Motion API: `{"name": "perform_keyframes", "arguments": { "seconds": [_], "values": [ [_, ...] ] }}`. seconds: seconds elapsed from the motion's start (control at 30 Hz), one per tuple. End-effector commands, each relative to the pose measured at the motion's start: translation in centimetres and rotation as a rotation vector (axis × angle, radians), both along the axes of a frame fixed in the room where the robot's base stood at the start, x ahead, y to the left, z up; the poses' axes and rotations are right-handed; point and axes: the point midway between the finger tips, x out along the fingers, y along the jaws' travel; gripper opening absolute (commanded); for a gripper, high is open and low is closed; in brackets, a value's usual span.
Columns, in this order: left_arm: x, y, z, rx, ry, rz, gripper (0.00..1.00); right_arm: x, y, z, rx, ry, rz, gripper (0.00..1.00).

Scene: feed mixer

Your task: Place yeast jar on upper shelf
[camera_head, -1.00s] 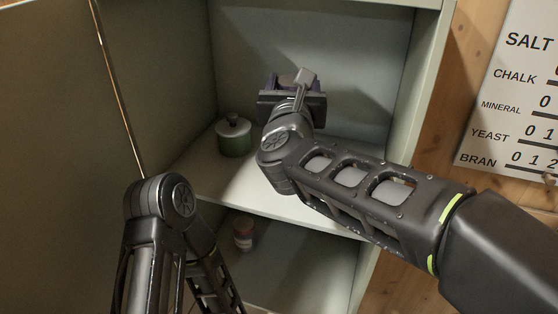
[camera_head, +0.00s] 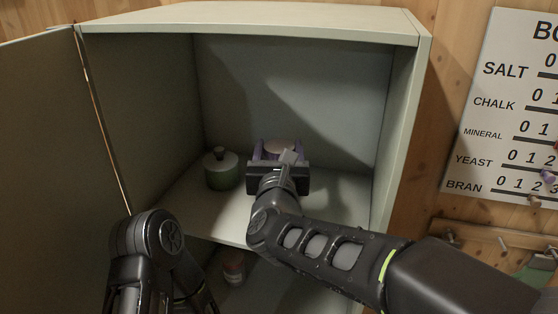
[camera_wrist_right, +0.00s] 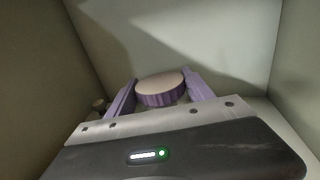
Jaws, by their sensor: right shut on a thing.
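My right gripper (camera_head: 278,158) is inside the open cabinet, over the upper shelf (camera_head: 225,217). It is shut on a jar (camera_head: 279,146) with a pale top and a purple rim. In the right wrist view the jar's lid (camera_wrist_right: 160,87) sits between the two purple fingers; the gripper body hides the jar's lower part. I cannot tell whether its base touches the shelf. A green pot-like jar with a pale lid (camera_head: 221,170) stands on the same shelf, to the left of my gripper. My left arm shows at the lower left, but its gripper is out of view.
The cabinet door (camera_head: 55,130) stands open on the left. A small jar (camera_head: 234,268) is on the lower level. The cabinet's right wall (camera_head: 398,130) is beside my right arm. A board with ingredient names (camera_head: 510,110) hangs at the right.

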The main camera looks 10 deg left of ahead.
Motion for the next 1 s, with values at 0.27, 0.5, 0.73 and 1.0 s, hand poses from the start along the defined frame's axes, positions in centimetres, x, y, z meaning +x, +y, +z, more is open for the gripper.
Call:
{"name": "perform_keyframes", "arguments": {
  "seconds": [0.27, 0.5, 0.73, 1.0],
  "values": [
    [0.0, 0.0, 0.2, 0.0, 0.0, 0.0, 0.85, 0.0, 0.0, -2.9, -0.001, 0.0, 0.001, 0.18],
    [0.0, 0.0, 0.1, 0.0, 0.0, 0.0, 0.85, 0.0, 0.0, -2.9, 0.0, -0.001, 0.0, 0.18],
    [0.0, 0.0, -0.1, 0.0, 0.0, 0.0, 0.85, 0.0, 0.0, -3.1, 0.0, 0.0, 0.0, 0.71],
    [0.0, 0.0, -0.1, 0.0, 0.0, 0.0, 0.85, 0.0, 0.0, -3.1, 0.0, 0.001, 0.0, 0.83]
  ]
}}
